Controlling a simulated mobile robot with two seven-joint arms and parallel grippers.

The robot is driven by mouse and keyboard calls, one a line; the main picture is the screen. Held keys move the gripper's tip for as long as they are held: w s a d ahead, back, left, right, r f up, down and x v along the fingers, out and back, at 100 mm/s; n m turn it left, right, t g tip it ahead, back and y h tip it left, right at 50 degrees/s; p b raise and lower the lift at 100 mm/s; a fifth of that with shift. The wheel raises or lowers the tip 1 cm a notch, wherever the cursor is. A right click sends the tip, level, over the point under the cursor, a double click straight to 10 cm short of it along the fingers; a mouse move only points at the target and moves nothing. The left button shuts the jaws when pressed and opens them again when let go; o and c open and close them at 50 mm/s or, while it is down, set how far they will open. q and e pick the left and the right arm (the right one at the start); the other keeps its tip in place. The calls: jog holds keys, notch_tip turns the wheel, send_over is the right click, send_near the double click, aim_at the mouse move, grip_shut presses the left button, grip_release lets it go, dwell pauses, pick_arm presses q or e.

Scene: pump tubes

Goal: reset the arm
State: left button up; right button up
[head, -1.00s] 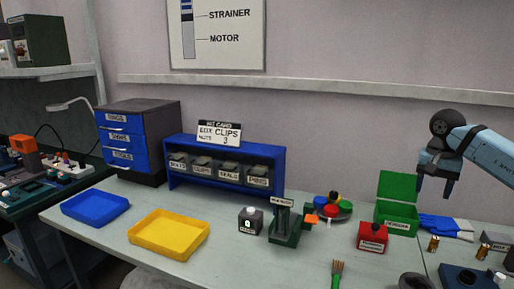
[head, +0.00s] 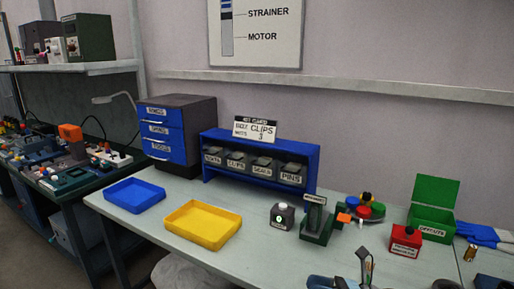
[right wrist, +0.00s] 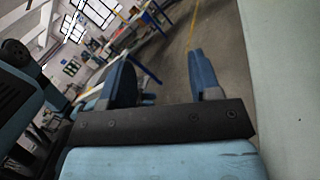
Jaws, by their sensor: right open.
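My right gripper (right wrist: 165,82) shows in the right wrist view, with its two blue fingers apart and nothing between them. It points away from the pale surface at the right edge, over open floor. In the head view only a blue piece of one of my arms shows at the bottom edge; I cannot tell which arm it is. It partly overlaps the upright brush (head: 366,262). No left gripper can be made out.
The workbench holds a blue tray (head: 134,196), a yellow tray (head: 203,246), a blue bin rack (head: 208,143), a dark timer box (head: 282,216), a red box (head: 405,240) and an open green box (head: 431,223). A drawer cabinet (head: 201,112) stands at the back.

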jog(key=s+d+f+n+t+h, duration=0.3)
jog(key=s+f+n+h, duration=0.5)
jog(key=s+f+n, duration=0.55)
jog(key=s+d+f+n+t+h, duration=0.25)
jog(key=s+f+n+h, duration=0.65)
jog(key=n, duration=0.8)
pick_arm(q)
notch_tip(320, 180, up, 12)
jog(key=a+p, duration=0.1)
jog(key=p, duration=1.3)
jog(key=shift+s+r+m, duration=0.25)
jog(key=shift+s+m, duration=0.05)
pick_arm(e)
notch_tip(320, 180, up, 12)
jog(key=y, duration=0.1)
jog(key=shift+d+f, duration=0.25)
jog(key=shift+d, duration=0.05)
pick_arm(q)
jog(key=shift+r, duration=0.15)
pick_arm(e)
jog(key=shift+w+t, duration=0.1)
jog(key=shift+t, duration=0.15)
